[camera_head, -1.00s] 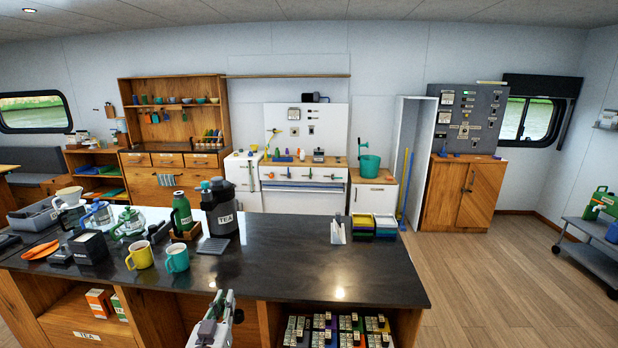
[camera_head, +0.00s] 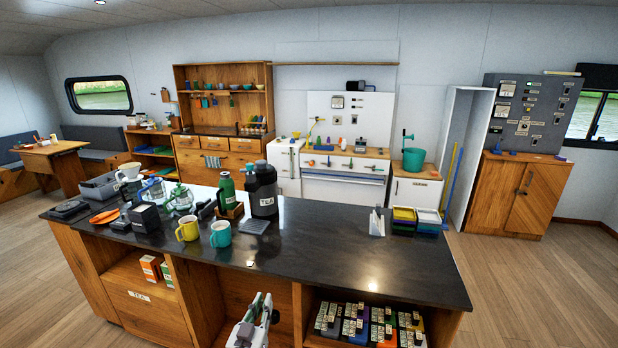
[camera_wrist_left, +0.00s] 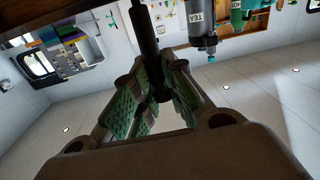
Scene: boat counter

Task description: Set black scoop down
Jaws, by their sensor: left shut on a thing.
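My left gripper (camera_head: 252,322) is at the bottom of the head view, in front of the dark counter's near edge. In the left wrist view its green-padded fingers (camera_wrist_left: 158,88) are shut on a slim black handle, which I take for the black scoop (camera_wrist_left: 146,40). The handle runs out of the top of that view, so the scoop's far end is hidden there. In the head view I cannot make out the scoop clearly. The dark counter (camera_head: 330,262) has a broad bare stretch on its right half. My right gripper is not in view.
A yellow mug (camera_head: 187,230), a teal mug (camera_head: 220,234), a black tea flask (camera_head: 262,190) and a green bottle (camera_head: 227,187) stand on the counter's left half. A white holder (camera_head: 377,223) and stacked coloured trays (camera_head: 416,220) are at the right. Labelled boxes (camera_head: 370,325) fill the shelf below.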

